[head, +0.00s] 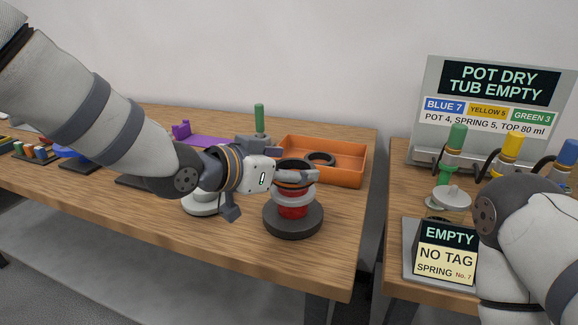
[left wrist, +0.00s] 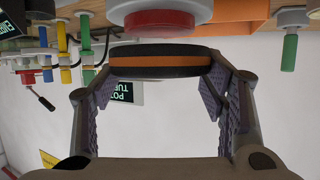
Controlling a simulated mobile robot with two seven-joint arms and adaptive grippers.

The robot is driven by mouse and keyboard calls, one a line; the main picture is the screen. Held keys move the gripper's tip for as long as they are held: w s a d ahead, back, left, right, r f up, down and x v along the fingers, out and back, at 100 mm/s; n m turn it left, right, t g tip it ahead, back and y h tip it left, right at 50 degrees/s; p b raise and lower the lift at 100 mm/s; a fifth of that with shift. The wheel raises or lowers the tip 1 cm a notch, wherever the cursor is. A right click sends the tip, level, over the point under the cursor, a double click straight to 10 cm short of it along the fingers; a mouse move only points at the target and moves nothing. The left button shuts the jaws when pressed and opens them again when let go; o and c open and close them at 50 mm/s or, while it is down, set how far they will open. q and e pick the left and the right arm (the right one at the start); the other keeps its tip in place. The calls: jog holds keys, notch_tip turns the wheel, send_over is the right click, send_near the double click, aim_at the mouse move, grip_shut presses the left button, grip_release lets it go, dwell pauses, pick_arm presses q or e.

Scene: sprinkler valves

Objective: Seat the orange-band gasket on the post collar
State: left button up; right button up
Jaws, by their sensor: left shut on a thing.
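The orange-band gasket (left wrist: 160,62) is a black ring with an orange stripe around its side. In the left wrist view it sits between the two fingers of my left gripper (left wrist: 160,82), which is shut on it. In the head view my left gripper (head: 300,176) holds the dark gasket (head: 293,163) level, over the top of the post. The post has a red collar (head: 292,211) below a pale ring, on a round dark base (head: 293,224). The red collar also shows in the left wrist view (left wrist: 160,22). I cannot tell whether gasket and post touch. My right gripper is not in view.
An orange tray (head: 353,165) with another black ring (head: 322,158) stands behind the post. A green-handled piece (head: 259,118) stands behind my left wrist. At right, a second table holds valves, a sign (head: 499,100) and an "EMPTY" card (head: 447,250). A gap separates the tables.

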pick_arm(q)
jog(key=shift+f, duration=1.15)
jog(key=o, duration=1.3)
jog(key=shift+o, duration=0.2)
jog(key=v, duration=0.8)
